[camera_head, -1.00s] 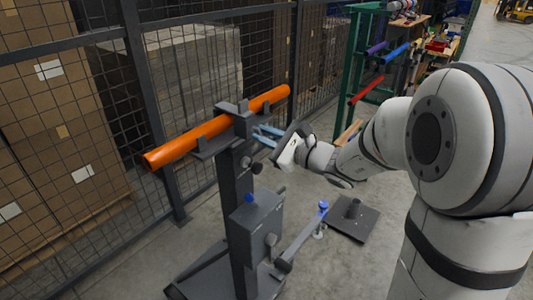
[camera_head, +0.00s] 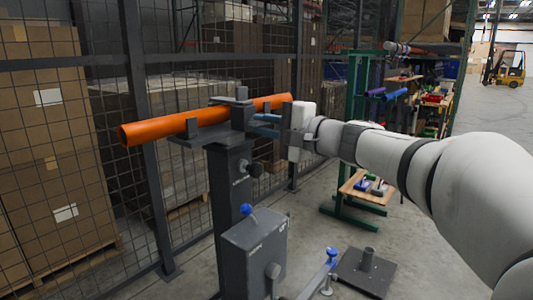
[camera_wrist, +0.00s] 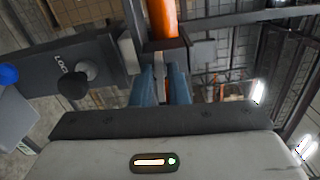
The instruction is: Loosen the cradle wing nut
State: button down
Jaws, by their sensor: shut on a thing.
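The orange tube (camera_head: 165,128) lies across the dark grey cradle (camera_head: 190,140) on top of a post (camera_head: 230,190). My gripper (camera_head: 258,124) reaches in from the right at the cradle's side, its blue fingers level. In the wrist view, the blue fingers (camera_wrist: 161,80) are close together, shut on a small pale grey part (camera_wrist: 159,68) just under the tube. It appears to be the wing nut, mostly hidden by the fingers. A black knob (camera_head: 256,169) sits on the post below my gripper; it also shows in the wrist view (camera_wrist: 73,85), apart from the fingers.
A grey box (camera_head: 255,245) with a blue-topped lever (camera_head: 246,209) is on the post. A blue-ended arm (camera_head: 330,257) and a flat base plate (camera_head: 365,270) are low on the right. A mesh fence (camera_head: 85,65) stands close behind; a green rack (camera_head: 355,120) is back right.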

jog(key=n+b, duration=0.2)
jog(key=b, duration=0.1)
jog(key=f+n+b, duration=0.1)
jog(key=b, duration=0.2)
jog(key=shift+n, duration=0.4)
jog(key=n+b, duration=0.3)
jog(key=b, duration=0.2)
jog(key=shift+n+b, duration=0.3)
jog(key=n+b, duration=0.2)
jog(key=shift+n+b, duration=0.35)
jog(key=shift+n, duration=0.05)
jog(key=shift+w+d+r+n+b, duration=0.1)
jog(key=shift+n+b, duration=0.05)
jog(key=shift+n, duration=3.4)
jog(key=shift+w+d+r+n+b, duration=0.1)
jog(key=shift+w+r+n, duration=0.05)
jog(key=shift+n, duration=3.35)
jog(key=shift+w+d+r+n+b, duration=0.1)
jog(key=shift+n+b, duration=0.05)
jog(key=shift+n, duration=3.4)
jog(key=c, duration=1.6)
grip_release()
